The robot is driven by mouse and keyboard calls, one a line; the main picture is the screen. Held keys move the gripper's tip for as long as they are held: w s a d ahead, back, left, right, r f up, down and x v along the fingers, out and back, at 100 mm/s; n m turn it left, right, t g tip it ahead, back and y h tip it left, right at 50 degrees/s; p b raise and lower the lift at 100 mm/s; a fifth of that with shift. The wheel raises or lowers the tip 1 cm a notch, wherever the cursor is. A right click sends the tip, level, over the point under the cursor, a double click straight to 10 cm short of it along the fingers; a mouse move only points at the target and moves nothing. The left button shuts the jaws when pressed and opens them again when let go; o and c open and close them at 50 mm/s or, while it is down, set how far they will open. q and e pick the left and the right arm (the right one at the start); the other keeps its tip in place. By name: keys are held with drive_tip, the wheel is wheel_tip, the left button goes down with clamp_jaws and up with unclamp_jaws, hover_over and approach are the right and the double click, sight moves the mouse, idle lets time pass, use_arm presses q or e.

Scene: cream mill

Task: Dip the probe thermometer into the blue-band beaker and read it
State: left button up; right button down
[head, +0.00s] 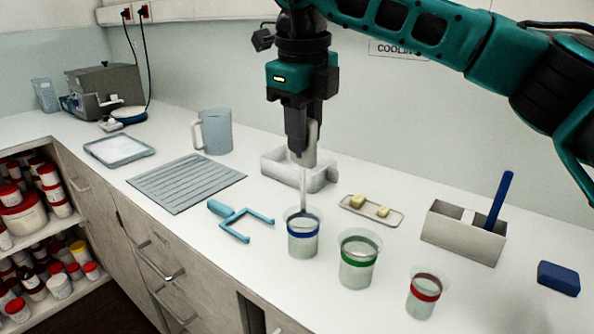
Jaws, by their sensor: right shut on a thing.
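The blue-band beaker (303,243) stands on the counter, left of the green-band beaker (357,268) and the red-band beaker (424,297). Each holds pale liquid. My right gripper (303,150) is above the blue-band beaker, pointing down and shut on the light grey handle of the probe thermometer (303,190). The thin probe hangs upright, and its lower end is at the blue-band beaker's mouth. I cannot tell how deep the tip reaches. No display reading is visible. My left gripper is not in view.
A light blue forked stand (232,214) lies left of the beakers. A white tray (318,183) is behind them. A dish with yellow pieces (371,211), a grey holder with a blue-handled tool (462,236) and a blue block (558,278) are right. A jug (215,132) and ribbed mat (186,183) are left.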

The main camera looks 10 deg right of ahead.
drive_tip(key=shift+r+p, duration=0.5)
drive_tip(key=shift+r, duration=0.35)
drive_tip(key=shift+r+p, duration=0.85)
drive_tip(key=shift+r, duration=0.2)
drive_tip(key=shift+r+n+p, duration=0.1)
drive_tip(key=shift+n+p, duration=0.3)
drive_tip(key=shift+n, duration=0.1)
drive_tip(key=n+p, duration=0.1)
drive_tip(key=n, duration=0.1)
drive_tip(key=shift+n+y, duration=0.3)
drive_tip(key=n+p, duration=0.1)
drive_tip(key=n, duration=0.1)
drive_tip(key=shift+n, duration=0.3)
drive_tip(key=shift+n+y+p, duration=0.3)
drive_tip(key=shift+n, duration=0.3)
